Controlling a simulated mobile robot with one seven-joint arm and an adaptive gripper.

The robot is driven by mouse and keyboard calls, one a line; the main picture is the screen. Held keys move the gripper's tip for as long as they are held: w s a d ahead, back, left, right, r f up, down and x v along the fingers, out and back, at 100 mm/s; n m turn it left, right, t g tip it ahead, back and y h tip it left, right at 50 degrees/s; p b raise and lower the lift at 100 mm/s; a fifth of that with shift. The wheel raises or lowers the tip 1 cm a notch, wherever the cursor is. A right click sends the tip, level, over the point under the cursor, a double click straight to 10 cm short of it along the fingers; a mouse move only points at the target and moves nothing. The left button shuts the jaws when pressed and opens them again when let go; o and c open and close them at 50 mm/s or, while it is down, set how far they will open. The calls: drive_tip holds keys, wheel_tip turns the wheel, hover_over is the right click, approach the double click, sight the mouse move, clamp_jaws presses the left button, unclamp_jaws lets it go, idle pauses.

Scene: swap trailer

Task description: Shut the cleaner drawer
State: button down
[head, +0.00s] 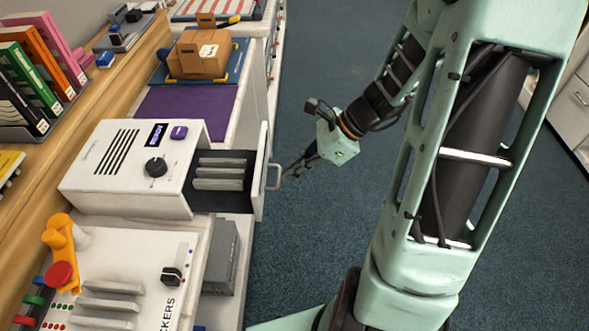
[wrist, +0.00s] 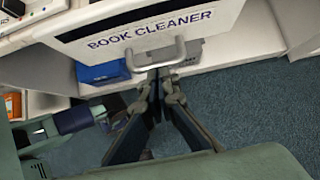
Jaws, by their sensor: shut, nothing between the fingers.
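The white book cleaner (head: 120,170) stands on the counter at the left of the head view. Its drawer (head: 224,158) sticks out to the right, with grey ribs in a dark interior. The drawer front (wrist: 225,22) reads "BOOK CLEANER" in the wrist view and bears a grey handle (wrist: 180,54). The handle also shows in the head view (head: 277,177). My gripper (head: 288,174) is shut and empty, just outside the handle. In the wrist view my fingertips (wrist: 157,76) are close to the handle's bar; I cannot tell whether they touch it.
A white panel (head: 130,255) with an orange lever stands nearer on the counter. A cardboard box (head: 199,56) and a purple mat (head: 185,112) lie beyond the cleaner. Books (head: 35,75) stand at the far left. The blue carpet (head: 320,50) right of the counter is open floor.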

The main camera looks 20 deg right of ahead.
sight(232, 169)
drive_tip(key=w+a, duration=0.1)
drive_tip(key=a, duration=0.3)
drive_tip(key=w+a, duration=0.2)
drive_tip(key=a, duration=0.3)
drive_tip(key=w+a, duration=0.1)
drive_tip(key=a, duration=0.4)
drive_tip(key=shift+w, duration=0.25)
drive_tip(key=shift+d+r+p, duration=0.2)
drive_tip(key=shift+d+p, duration=0.25)
drive_tip(key=shift+d, duration=0.1)
drive_tip(key=d, duration=0.1)
drive_tip(key=s+d+r+p, duration=0.1)
drive_tip(key=d+r, duration=0.1)
drive_tip(key=shift+s+d, duration=0.2)
drive_tip(key=shift+d, duration=0.2)
drive_tip(key=p+v, duration=0.1)
drive_tip(key=v, duration=0.7)
drive_tip(key=shift+d, duration=0.1)
